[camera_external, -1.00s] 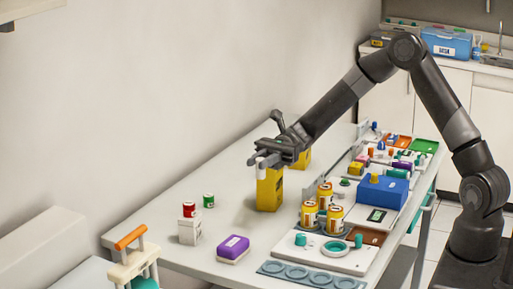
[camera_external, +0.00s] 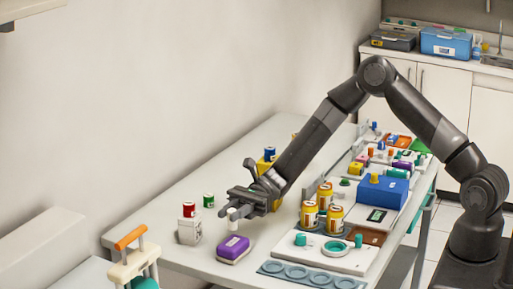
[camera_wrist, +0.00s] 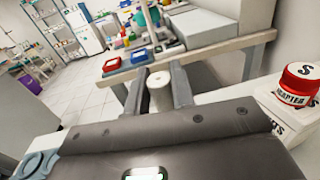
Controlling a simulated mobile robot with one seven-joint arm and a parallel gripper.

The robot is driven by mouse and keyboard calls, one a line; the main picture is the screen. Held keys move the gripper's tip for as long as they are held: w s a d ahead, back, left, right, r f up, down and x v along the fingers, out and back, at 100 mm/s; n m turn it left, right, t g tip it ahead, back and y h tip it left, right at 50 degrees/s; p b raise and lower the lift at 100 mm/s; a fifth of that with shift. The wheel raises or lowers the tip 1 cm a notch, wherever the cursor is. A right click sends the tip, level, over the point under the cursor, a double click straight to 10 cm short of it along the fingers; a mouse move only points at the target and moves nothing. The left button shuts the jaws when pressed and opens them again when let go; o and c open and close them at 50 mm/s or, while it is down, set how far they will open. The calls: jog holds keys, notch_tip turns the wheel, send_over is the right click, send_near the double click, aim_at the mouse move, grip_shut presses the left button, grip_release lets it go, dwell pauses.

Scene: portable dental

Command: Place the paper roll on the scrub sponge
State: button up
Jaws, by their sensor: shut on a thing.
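The white paper roll (camera_external: 233,214) is a small cylinder held upright between the fingers of my gripper (camera_external: 238,205). In the wrist view the paper roll (camera_wrist: 160,92) shows between the two fingers of my gripper (camera_wrist: 159,85), which is shut on it. The scrub sponge (camera_external: 234,247), a purple block with a paler base, lies on the table. In the external view the roll appears just above the sponge's top; a small gap seems to separate them, but contact is hard to judge. I do not make out the sponge in the wrist view.
A white box (camera_external: 189,230) with a red-topped can (camera_external: 189,209) on it stands left of the sponge, with a green can (camera_external: 209,200) behind. Yellow jars (camera_external: 335,219), a white tray (camera_external: 325,254) and a grey ring holder (camera_external: 297,273) are to the right.

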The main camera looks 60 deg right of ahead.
aim_at(232, 228)
jog(key=shift+f, duration=1.9)
jog(key=o, duration=0.9)
jog(key=shift+f, duration=0.1)
jog(key=shift+o, duration=0.2)
